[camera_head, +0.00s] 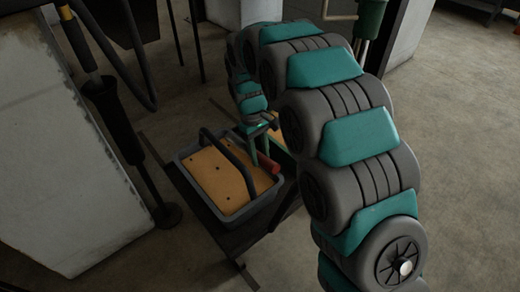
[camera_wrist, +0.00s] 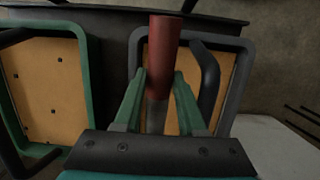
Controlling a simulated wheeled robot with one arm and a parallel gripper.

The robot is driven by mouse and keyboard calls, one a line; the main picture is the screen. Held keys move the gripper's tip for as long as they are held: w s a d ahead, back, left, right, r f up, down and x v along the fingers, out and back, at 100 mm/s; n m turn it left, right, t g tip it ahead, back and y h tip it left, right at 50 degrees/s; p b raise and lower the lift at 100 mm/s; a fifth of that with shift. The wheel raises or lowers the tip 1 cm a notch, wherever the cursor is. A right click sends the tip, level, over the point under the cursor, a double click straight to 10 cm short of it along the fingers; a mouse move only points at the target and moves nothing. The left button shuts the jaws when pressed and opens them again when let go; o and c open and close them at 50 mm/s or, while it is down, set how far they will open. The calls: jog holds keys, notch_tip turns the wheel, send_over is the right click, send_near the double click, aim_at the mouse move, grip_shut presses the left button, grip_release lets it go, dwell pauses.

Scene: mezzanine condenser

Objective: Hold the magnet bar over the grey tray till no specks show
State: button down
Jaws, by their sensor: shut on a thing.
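The magnet bar (camera_wrist: 163,55), red on one part and grey on the other, is between the two green fingers of my gripper (camera_wrist: 158,78), which is shut on it. In the head view the bar's red end (camera_head: 268,163) shows over the far right corner of the grey tray (camera_head: 184,178). I cannot tell the height between them. The grey tray has a tan floor with several dark specks in the head view. It also shows in the wrist view (camera_wrist: 240,85), where the bar and fingers hide part of its floor.
A black arched handle (camera_head: 232,158) spans the grey tray. A green tray (camera_wrist: 88,85) with several specks stands beside it, mostly hidden by my arm in the head view. Both rest on a dark stand (camera_head: 232,240). A pale block (camera_head: 60,150) with dark pipes is at left.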

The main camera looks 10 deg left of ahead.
jog(key=shift+w+a+b+x, duration=0.15)
jog(key=shift+b+x, duration=0.05)
jog(key=shift+x, duration=0.75)
jog(key=shift+w+a+b+x, duration=0.1)
jog(key=shift+a+b+x, duration=0.1)
jog(key=shift+x, duration=0.75)
jog(key=shift+w+a+b+x, duration=0.1)
jog(key=shift+w+b+x, duration=0.1)
jog(key=shift+x, duration=0.75)
jog(key=shift+f, duration=0.15)
